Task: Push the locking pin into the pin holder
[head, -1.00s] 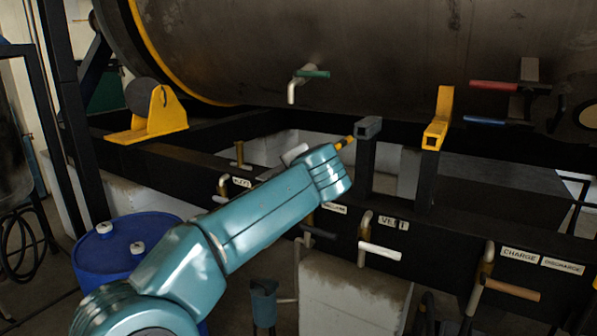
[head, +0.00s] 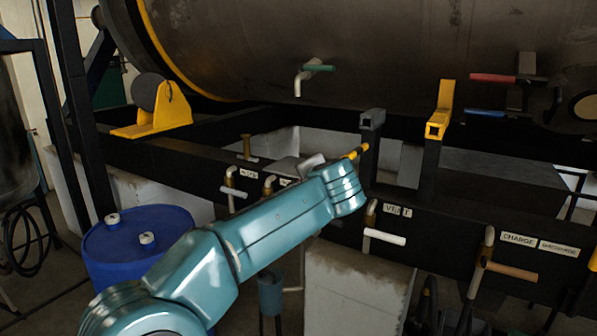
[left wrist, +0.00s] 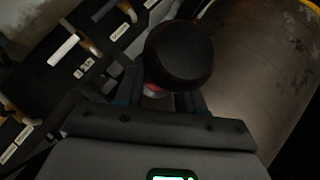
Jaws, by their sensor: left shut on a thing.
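My left arm reaches in from the lower left in the head view. Its wrist hides most of the left gripper there. A yellow rod, seemingly the locking pin (head: 355,152), juts out past the wrist, pointing up and right. In the left wrist view my left gripper (left wrist: 163,95) is shut on a piece with a round black knob (left wrist: 180,52). A grey hollow bracket (head: 372,120) tops a black post just above and right of the rod tip, apart from it in the picture. A yellow hollow bracket (head: 438,115) stands farther right. I cannot tell which is the pin holder.
A large dark tank (head: 400,50) fills the top. Several valve handles line the black frame, including a white one (head: 384,237) and a tan one (head: 511,271). A green handle (head: 319,68) sticks out from the tank. A blue drum (head: 140,240) stands left.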

